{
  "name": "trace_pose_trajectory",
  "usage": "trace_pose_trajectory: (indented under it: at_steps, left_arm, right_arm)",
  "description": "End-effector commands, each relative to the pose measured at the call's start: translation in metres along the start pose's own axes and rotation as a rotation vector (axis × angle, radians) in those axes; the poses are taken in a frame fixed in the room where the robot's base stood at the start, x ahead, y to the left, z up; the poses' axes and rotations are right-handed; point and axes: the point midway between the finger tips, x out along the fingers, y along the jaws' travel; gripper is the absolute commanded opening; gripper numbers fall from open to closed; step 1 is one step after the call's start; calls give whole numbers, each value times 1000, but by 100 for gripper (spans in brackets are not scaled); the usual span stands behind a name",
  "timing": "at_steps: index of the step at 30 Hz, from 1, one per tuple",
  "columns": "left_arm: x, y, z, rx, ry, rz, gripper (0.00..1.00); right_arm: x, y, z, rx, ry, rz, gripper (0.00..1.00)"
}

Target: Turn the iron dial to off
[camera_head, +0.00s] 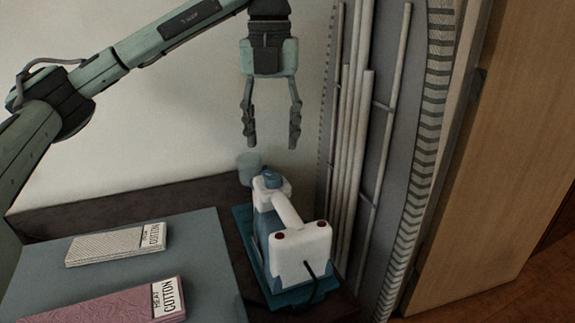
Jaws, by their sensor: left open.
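The iron (300,248) is white and blue and stands on a teal base (249,260) at the right end of the counter. A blue dial (271,180) sits at the far end of its top, near the handle; its setting is too small to read. My left gripper (270,145) hangs above and behind the iron with its fingers pointing down. It is open and empty, with a gap between its fingertips and the dial. My right gripper is not in view.
Two folded cloths labelled heat cotton, one white (115,244) and one pink (125,303), lie on a blue-grey mat (200,240) left of the iron. An ironing board (425,130) leans upright at right, beside a wooden door (505,150).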

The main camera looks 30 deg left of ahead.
Motion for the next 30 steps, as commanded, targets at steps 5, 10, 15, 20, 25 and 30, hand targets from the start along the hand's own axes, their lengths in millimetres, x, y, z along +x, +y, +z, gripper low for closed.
trace_pose_trajectory:
  at_steps: [5,10,15,20,25,30]
  left_arm:
    - [27,0,-1,-5,5,1,50]
    - [54,0,-1,-4,5,0,50]
    - [70,0,-1,-3,2,0,50]
    - [76,0,0,-3,1,0,50]
    - [76,0,0,-3,1,0,50]
    - [76,0,0,-3,1,0,33]
  right_arm:
    - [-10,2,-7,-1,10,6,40]
    - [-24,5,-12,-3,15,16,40]
    - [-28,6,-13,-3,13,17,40]
    - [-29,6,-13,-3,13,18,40]
    - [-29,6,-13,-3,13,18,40]
    - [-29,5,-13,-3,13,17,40]
